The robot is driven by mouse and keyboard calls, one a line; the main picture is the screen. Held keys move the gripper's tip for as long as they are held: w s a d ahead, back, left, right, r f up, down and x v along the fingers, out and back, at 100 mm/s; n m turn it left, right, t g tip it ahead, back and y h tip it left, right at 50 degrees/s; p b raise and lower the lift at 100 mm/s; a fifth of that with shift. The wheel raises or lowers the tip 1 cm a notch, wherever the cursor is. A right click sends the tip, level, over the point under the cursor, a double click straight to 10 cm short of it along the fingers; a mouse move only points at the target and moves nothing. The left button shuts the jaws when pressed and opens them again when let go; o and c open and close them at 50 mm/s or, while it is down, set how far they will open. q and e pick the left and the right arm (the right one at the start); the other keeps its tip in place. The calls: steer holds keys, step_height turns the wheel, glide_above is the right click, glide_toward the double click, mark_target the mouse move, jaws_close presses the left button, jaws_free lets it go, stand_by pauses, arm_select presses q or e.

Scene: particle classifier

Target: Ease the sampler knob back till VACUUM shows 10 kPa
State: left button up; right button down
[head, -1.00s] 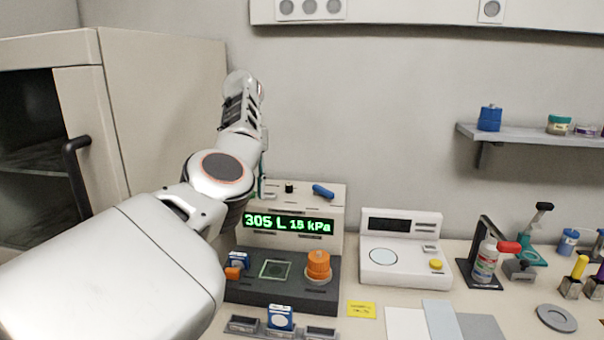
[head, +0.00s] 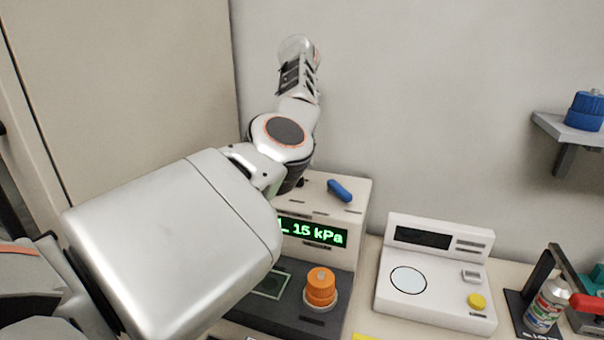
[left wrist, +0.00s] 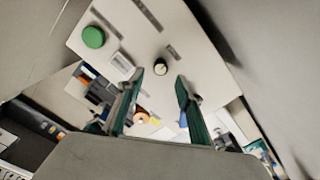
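The sampler (head: 358,200) is a pale box with a dark base, right of my left arm in the head view. A small round black knob with a light face (left wrist: 160,67) stands on the pale panel in the left wrist view. My left gripper (left wrist: 159,77) is open, its two green-backed fingers on either side of the knob's line, with a gap to it. In the head view its fingers are hidden by the arm. My right gripper is not in view.
On the sampler are a blue lever (head: 339,190) and an orange knob (head: 320,286). A green button (left wrist: 93,37) is on the panel. A white device with a round plate (head: 408,280) stands to the right. A spray can (head: 545,305) and a shelf (head: 560,130) are further right.

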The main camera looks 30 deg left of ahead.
arm_select(q)
step_height(320, 180, down, 6)
steer(key=shift+r, duration=0.1)
steer(key=shift+c, duration=0.4)
jaws_close()
